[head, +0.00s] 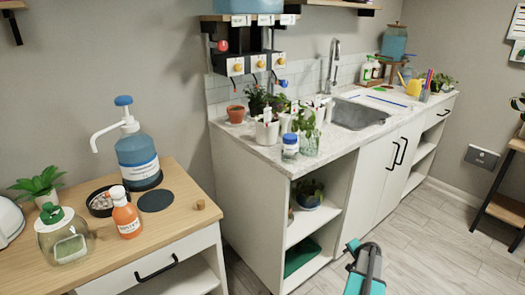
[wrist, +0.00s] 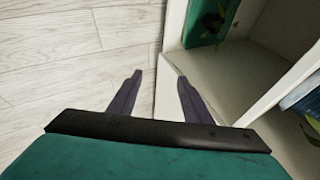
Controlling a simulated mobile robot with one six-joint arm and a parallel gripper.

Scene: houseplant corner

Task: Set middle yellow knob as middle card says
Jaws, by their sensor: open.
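The middle yellow knob (head: 261,64) is on the front of a black wall unit with white plates, between a left yellow knob (head: 238,67) and a right one (head: 280,61). It is small, and its pointer direction cannot be told. A white middle card (head: 265,19) is on the shelf edge above; its marking is too small to read. My gripper (head: 362,246) is low in front of the counter cabinet, far from the knobs. In the wrist view my gripper (wrist: 160,76) has its two dark fingers apart, with nothing between them. No knob shows there.
A red knob (head: 222,45) and a blue knob (head: 282,83) are also on the unit. Potted plants and a blue-lidded jar (head: 290,146) stand on the counter (head: 262,152) below. An open cabinet side is close to my gripper. The floor (head: 440,240) is clear.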

